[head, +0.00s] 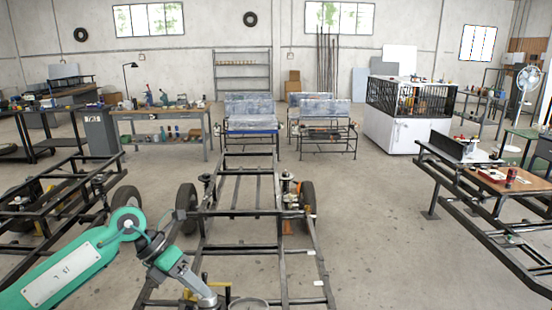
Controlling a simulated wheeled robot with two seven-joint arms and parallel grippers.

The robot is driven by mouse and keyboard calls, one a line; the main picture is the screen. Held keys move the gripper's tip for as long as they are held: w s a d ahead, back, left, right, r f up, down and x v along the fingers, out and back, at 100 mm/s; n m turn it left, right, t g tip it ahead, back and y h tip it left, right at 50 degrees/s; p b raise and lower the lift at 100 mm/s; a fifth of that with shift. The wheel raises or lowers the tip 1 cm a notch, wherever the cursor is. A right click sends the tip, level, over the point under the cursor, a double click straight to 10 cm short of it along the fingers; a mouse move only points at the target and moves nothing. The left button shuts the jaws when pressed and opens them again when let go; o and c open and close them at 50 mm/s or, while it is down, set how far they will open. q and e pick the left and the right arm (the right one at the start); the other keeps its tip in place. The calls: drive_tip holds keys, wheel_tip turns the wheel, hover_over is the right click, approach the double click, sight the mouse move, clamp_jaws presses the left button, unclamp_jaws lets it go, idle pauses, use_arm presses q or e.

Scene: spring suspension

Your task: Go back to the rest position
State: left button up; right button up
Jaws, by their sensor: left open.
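My left arm (75,265), teal and grey, comes in from the lower left and reaches down over the front of the black vehicle frame (283,255). My left gripper (212,300) is at the bottom edge of the head view, open, with its fingertips hard to make out. I see nothing held in it. My right gripper is not in view. The frame has black tyres, one on the left (187,208) and one on the right (307,196). A spring suspension part (287,186) stands upright beside the right tyre.
Another black frame (60,185) lies at the left, close to my arm. A black rack (480,205) with a wooden board (510,181) stands at the right. Workbenches (160,113) and a white caged machine (405,115) are at the back. The floor right of the middle frame is clear.

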use_arm(q)
drive_tip(key=s+d+r+n+t+h, duration=0.3)
drive_tip(key=d+r+n+t+h, duration=0.35)
drive_tip(key=d+h, duration=0.6)
drive_tip(key=w+a+f+n+t+y, duration=0.1)
drive_tip(key=a+f+n+t+y, duration=0.35)
drive_tip(key=n, duration=0.75)
drive_tip(key=w+a+f+n+t+y, duration=0.1)
drive_tip(key=a+n+t+y, duration=0.4)
drive_tip(key=n+t+y, duration=0.65)
drive_tip(key=s+a+f+n+g+y, duration=0.45)
drive_tip(key=f+n+g, duration=0.3)
drive_tip(key=f, duration=0.35)
drive_tip(key=s+a+f+n+g, duration=0.1)
drive_tip(key=s+f+n+g, duration=0.1)
drive_tip(key=s+f+g, duration=0.7)
drive_tip(key=s+a+f+n+g, duration=0.2)
drive_tip(key=s+f, duration=0.4)
drive_tip(key=s, duration=0.8)
wheel_tip(320, 180, down, 29)
drive_tip(key=g, duration=0.1)
drive_tip(key=s+a+f+g, duration=0.1)
drive_tip(key=s+a+f, duration=0.2)
drive_tip(key=s+f, duration=1.6)
drive_tip(key=shift+s+f, duration=0.3)
drive_tip(key=shift+f, duration=0.5)
